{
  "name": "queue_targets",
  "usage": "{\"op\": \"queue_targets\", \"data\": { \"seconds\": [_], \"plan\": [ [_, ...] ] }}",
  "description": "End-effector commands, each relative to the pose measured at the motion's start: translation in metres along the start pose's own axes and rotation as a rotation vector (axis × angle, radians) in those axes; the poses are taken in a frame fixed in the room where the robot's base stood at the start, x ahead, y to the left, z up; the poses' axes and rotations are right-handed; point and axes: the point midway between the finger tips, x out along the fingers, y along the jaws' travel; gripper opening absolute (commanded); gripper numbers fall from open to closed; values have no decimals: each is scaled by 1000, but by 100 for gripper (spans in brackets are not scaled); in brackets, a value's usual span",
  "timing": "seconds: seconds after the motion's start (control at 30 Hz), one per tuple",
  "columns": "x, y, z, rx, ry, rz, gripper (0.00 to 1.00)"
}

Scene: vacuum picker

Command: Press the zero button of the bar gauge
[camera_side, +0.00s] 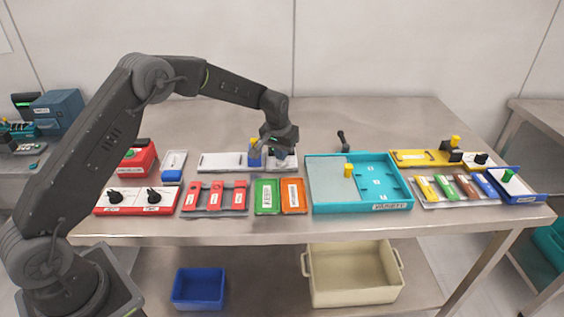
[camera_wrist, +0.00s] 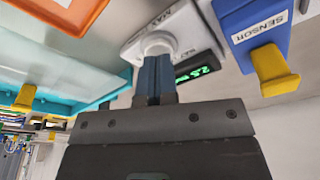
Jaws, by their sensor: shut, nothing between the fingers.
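My gripper (camera_side: 279,154) is at the right end of a long white plate on the bench, just right of the blue sensor block. In the wrist view, my shut, empty fingers (camera_wrist: 156,62) point at a white round button (camera_wrist: 157,42) on a white housing. The fingertips overlap the button's near edge; I cannot tell whether they touch it or how far it is pressed. The housing (camera_wrist: 190,28) has "MAX" printed on it and a dark display (camera_wrist: 197,68) with green digits, partly hidden. In the side view, my gripper hides most of this housing.
The blue sensor block (camera_wrist: 253,30) with a yellow tab (camera_wrist: 272,70) stands close beside the housing. A teal tray (camera_side: 405,190) lies to the right in the side view. Green (camera_side: 267,196) and orange (camera_side: 293,196) pieces lie in front. The bench behind is mostly clear.

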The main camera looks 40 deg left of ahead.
Motion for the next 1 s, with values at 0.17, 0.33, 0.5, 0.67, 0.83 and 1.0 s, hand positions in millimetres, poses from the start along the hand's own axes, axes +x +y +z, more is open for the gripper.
{"op": "queue_targets", "data": {
  "seconds": [0.17, 0.33, 0.5, 0.67, 0.83, 1.0],
  "plan": [
    [4, 0, 1, 0, -1, 0, 0],
    [7, 0, 2, 0, -1, 0, 0],
    [8, 0, 2, 0, -1, 0, 0],
    [3, 0, 0, 0, 1, 0, 0],
    [-10, 0, -2, 0, 1, 0, 0],
    [-23, 0, -5, 0, 1, 0, 0]
  ]
}}
